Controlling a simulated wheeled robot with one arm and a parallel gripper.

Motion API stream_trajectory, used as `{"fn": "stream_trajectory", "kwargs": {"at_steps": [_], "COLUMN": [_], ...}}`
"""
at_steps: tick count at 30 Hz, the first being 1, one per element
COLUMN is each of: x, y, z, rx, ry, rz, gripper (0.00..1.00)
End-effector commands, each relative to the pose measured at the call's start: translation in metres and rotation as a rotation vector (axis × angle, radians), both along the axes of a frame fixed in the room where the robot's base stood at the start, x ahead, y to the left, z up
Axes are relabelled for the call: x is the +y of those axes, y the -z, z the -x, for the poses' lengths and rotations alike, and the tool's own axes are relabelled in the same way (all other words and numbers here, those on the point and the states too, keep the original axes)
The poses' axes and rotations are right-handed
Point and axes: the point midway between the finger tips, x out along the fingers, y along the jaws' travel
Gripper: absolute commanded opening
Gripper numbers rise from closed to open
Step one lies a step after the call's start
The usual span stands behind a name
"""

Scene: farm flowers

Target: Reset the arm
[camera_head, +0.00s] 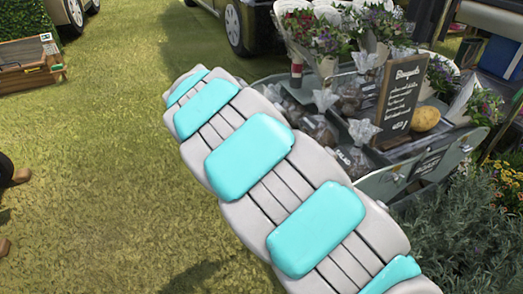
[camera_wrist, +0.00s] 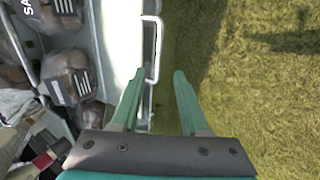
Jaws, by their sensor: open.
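Whether the finger touches the cart or handle cannot be told. In the head view my grey and turquoise arm reaches up and left from the lower right, in front of part of the cart (camera_head: 380,187). My gripper is not visible in the head view.
The cart holds bagged goods (camera_wrist: 68,75), flower bouquets (camera_head: 328,38), a black "Bouquets" sign (camera_head: 400,100) and a round yellow item (camera_head: 425,118). Bushes (camera_head: 450,235) stand at lower right. A wooden crate (camera_head: 30,68) and vehicles are farther back. Open grass (camera_head: 100,160) lies on the left.

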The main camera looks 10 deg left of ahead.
Motion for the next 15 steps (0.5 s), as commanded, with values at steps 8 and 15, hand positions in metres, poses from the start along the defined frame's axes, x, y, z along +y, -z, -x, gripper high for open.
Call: {"fn": "stream_trajectory", "kwargs": {"at_steps": [8, 15], "x": [-0.023, -0.125], "y": [-0.016, -0.078], "z": [0.001, 0.028], "rx": [0.001, 0.026], "ry": [0.043, 0.232], "rz": [-0.005, -0.043], "gripper": [0.45, 0.45]}}
